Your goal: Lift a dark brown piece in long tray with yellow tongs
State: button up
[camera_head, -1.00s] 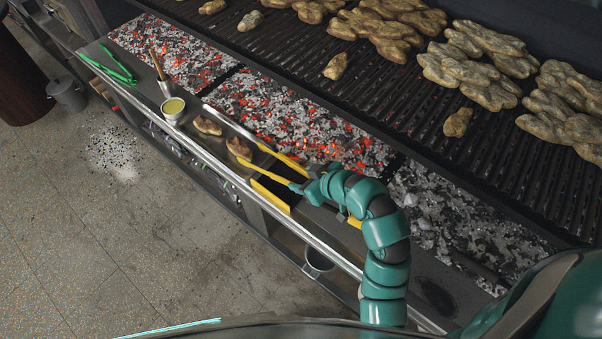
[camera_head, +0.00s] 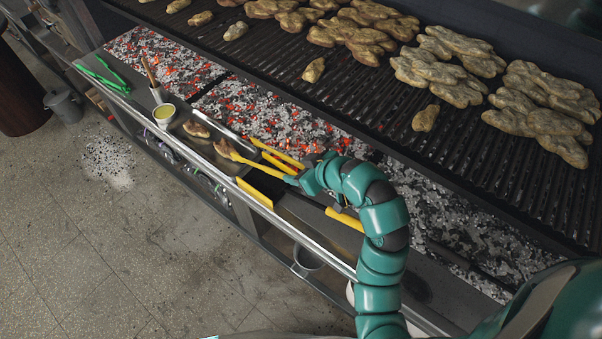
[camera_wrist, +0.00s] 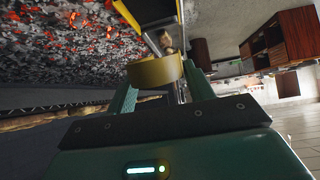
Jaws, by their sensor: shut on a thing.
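My gripper (camera_wrist: 160,88) is shut on the yellow tongs (camera_head: 262,166), near their joined end. The yellow band of the tongs (camera_wrist: 155,73) fills the space between my fingers in the wrist view. The tongs' arms are spread and point up-left over the long tray (camera_head: 238,139). One dark brown piece (camera_head: 221,147) is at the tip of the lower arm, which overlaps it; the upper arm's tip is apart from it. I cannot tell whether the piece is off the tray. A second brown piece (camera_head: 196,128) lies in the tray further left.
Hot coals (camera_head: 280,125) and the grill grate (camera_head: 290,75) lie behind the tray. A yellow strip (camera_head: 255,192) is at the front rail.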

jog(key=s+a+p, duration=0.4)
jog(key=s+p, duration=0.1)
jog(key=p, duration=0.1)
jog(key=shift+s+a, duration=0.2)
jog(key=shift+a, duration=0.05)
jog(key=shift+f, duration=0.1)
dwell(0.4)
